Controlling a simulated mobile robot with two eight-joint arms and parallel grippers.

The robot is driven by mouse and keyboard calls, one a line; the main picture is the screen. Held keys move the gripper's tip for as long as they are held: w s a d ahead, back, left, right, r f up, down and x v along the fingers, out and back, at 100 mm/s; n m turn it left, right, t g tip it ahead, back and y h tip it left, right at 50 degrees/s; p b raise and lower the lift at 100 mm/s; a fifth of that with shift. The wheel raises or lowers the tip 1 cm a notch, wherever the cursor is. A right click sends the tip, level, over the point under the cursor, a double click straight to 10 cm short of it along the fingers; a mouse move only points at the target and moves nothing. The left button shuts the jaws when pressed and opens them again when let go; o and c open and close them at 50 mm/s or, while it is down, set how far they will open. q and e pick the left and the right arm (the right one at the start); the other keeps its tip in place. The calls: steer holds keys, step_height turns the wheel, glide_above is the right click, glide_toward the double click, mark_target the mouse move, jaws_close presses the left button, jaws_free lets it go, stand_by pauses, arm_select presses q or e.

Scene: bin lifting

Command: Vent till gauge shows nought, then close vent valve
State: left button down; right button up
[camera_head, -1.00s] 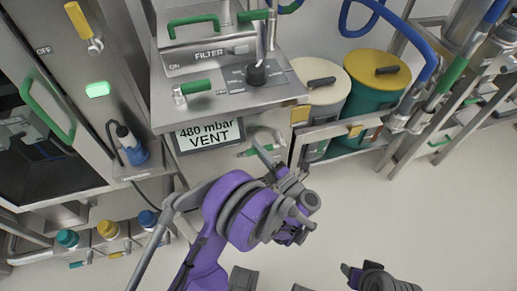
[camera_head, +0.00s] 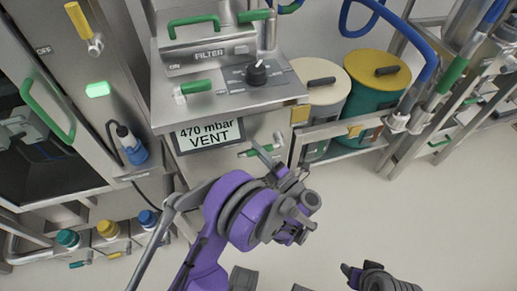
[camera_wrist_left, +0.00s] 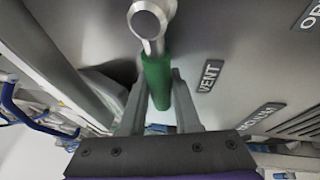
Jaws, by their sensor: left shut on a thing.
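The gauge display (camera_head: 209,134) on the front of the steel cabinet reads "470 mbar VENT". The vent valve (camera_wrist_left: 150,20) has a green lever handle (camera_wrist_left: 158,80), with a VENT label (camera_wrist_left: 209,76) beside it in the left wrist view. My left gripper (camera_wrist_left: 160,98) is shut on this handle, one finger on each side. In the head view, the handle (camera_head: 246,154) shows only in part behind my left gripper (camera_head: 272,156). My right gripper (camera_head: 366,276) shows in part at the bottom edge, away from the cabinet; its fingers are not clear.
A black knob (camera_head: 257,73) and another green-handled valve (camera_head: 195,88) sit on the cabinet top. The floor (camera_head: 430,210) at right is clear.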

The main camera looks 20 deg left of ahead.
arm_select(q)
steer(key=w+d+f+n+g+h+p, duration=0.1)
steer(key=w+d+f+n+h, duration=0.3)
steer(key=n, duration=1)
steer(key=shift+w+d+f+h+p, duration=0.15)
steer(key=shift+d+f+h+p, duration=0.6)
steer(key=shift+d+f+h, duration=0.7)
steer(key=shift+a+f, duration=0.2)
steer(key=c, duration=0.6)
jaws_free()
steer(key=p+v, duration=0.1)
steer(key=v, duration=0.9)
steer(key=shift+d+r+p, duration=0.2)
steer(key=shift+r+p, duration=0.1)
steer(key=shift+p, duration=0.1)
